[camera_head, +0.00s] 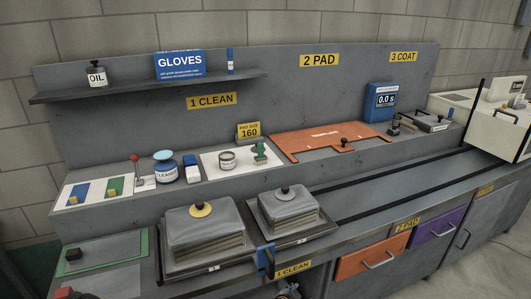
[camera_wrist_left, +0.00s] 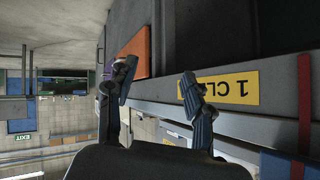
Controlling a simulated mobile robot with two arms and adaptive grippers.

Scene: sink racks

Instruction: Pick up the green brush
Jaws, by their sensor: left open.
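A green upright piece (camera_head: 260,152), which looks like the green brush, stands on a white mat beside a small tin on the raised back shelf. Its bristles are too small to make out. My left gripper (camera_head: 287,290) shows only in part at the bottom edge, below the front "1 CLEAN" label and well below and in front of the green piece. In the left wrist view my left gripper (camera_wrist_left: 155,78) has its two fingers apart with nothing between them. The green piece does not show there. My right gripper is not in view.
Two lidded trays (camera_head: 203,232) (camera_head: 288,207) stand on the counter between the front edge and the back shelf. The tin (camera_head: 227,160), a blue-lidded cleaner jar (camera_head: 165,167) and an orange template (camera_head: 325,139) are near the green piece.

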